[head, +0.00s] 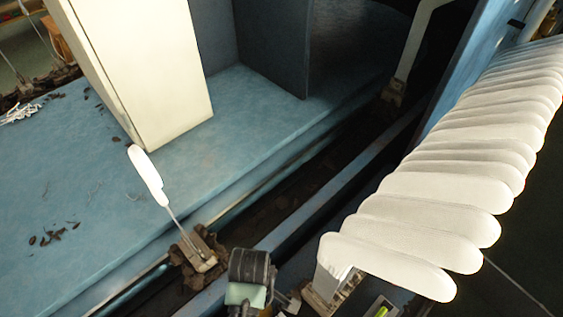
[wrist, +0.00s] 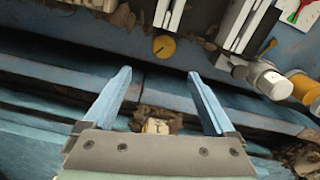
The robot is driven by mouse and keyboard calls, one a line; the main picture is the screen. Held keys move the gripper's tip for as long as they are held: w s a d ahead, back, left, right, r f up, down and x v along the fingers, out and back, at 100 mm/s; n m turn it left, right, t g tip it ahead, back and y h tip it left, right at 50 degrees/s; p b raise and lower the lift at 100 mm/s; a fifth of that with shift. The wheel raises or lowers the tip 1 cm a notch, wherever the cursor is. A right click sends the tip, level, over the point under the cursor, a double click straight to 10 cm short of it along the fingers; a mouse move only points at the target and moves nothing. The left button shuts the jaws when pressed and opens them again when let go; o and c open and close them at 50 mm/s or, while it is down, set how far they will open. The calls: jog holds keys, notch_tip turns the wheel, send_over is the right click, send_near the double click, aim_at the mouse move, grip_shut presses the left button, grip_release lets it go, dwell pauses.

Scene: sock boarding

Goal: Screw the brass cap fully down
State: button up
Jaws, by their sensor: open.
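In the wrist view a round brass-coloured disc (wrist: 164,46), which looks like the brass cap, sits on the blue surface beyond my fingertips. I cannot tell how far down it is screwed. A brass-coloured cylinder (wrist: 302,87) also shows at the right edge, beside a white-ended cylinder (wrist: 272,84). My gripper (wrist: 159,73) is open, its two blue fingers spread wide with nothing between the tips. The disc lies just past the gap, apart from both fingers. I cannot make out the cap in the head view.
A row of white sock-shaped boards (head: 400,240) fills the right of the head view. A white paddle on a thin rod (head: 148,177) rises from a dirty block left of centre. A dark trough runs diagonally between blue ledges.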

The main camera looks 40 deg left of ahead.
jog(key=f+b, duration=0.1)
jog(key=f, duration=0.3)
jog(key=f+b, duration=0.1)
jog(key=f, duration=0.4)
jog(key=f+b, duration=0.2)
jog(key=f, duration=0.2)
jog(key=shift+s+d+f, duration=0.1)
jog(key=shift+s+f, duration=0.05)
jog(key=shift+s, duration=0.1)
jog(key=c, duration=1.4)
jog(key=shift+o, duration=0.2)
jog(key=shift+m+p, duration=0.3)
jog(key=m+p, duration=0.2)
jog(key=m, duration=0.2)
jog(key=shift+w+m, duration=0.1)
jog(key=shift+m, duration=0.2)
jog(key=m+p, duration=0.1)
jog(key=m, duration=0.4)
jog(key=shift+w+d+m, duration=0.1)
jog(key=shift+m, duration=0.2)
